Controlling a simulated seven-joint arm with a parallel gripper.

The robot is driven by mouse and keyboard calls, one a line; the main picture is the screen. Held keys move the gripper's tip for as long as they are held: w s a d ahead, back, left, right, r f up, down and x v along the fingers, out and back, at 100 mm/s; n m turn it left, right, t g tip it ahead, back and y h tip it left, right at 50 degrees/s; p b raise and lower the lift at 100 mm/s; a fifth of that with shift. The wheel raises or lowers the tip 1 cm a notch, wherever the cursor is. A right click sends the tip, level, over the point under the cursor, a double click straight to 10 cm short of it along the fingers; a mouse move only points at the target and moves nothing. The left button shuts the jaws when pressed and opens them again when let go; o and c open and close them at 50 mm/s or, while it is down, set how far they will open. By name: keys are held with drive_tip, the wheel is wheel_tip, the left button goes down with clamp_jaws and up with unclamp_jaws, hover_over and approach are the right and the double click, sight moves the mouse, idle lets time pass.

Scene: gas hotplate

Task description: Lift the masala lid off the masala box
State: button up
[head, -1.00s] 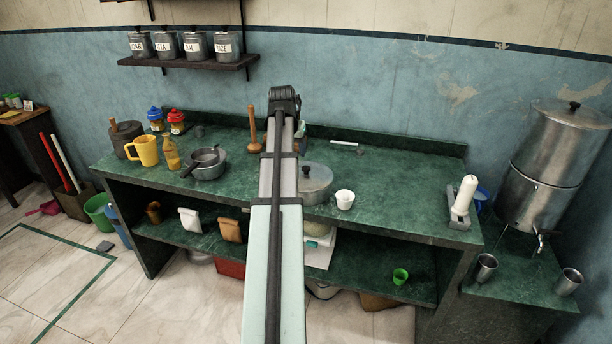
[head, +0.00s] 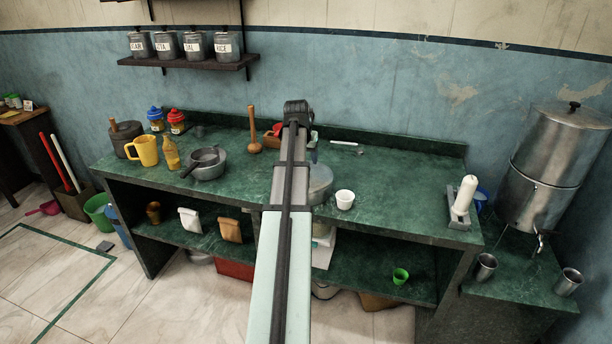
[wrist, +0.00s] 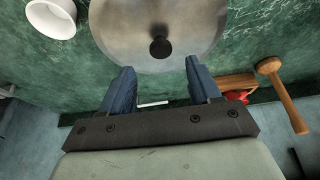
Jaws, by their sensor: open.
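The masala lid (wrist: 130,30) is a round grey metal lid with a dark knob (wrist: 160,47). It sits on the masala box, whose sides I cannot make out in the wrist view. In the head view the metal box with its lid (head: 321,186) stands on the green counter, partly hidden behind my arm. My gripper (wrist: 158,68) is open and empty. Its two blue fingers are spread, with their tips near the lid's edge and the knob beyond them, between their lines. I cannot tell the height between fingers and lid. My arm hides the gripper in the head view.
A white cup (head: 345,199) stands close right of the box. A wooden masher (head: 254,135) stands behind left, and a wooden item with red (wrist: 237,84) lies near the box. A pan (head: 206,163) is farther left.

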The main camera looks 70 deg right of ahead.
sight(321, 176)
drive_tip(key=shift+x, duration=2.65)
drive_tip(key=shift+w+a, duration=0.1)
drive_tip(key=shift+a, duration=0.05)
drive_tip(key=shift+c, duration=0.3)
clamp_jaws()
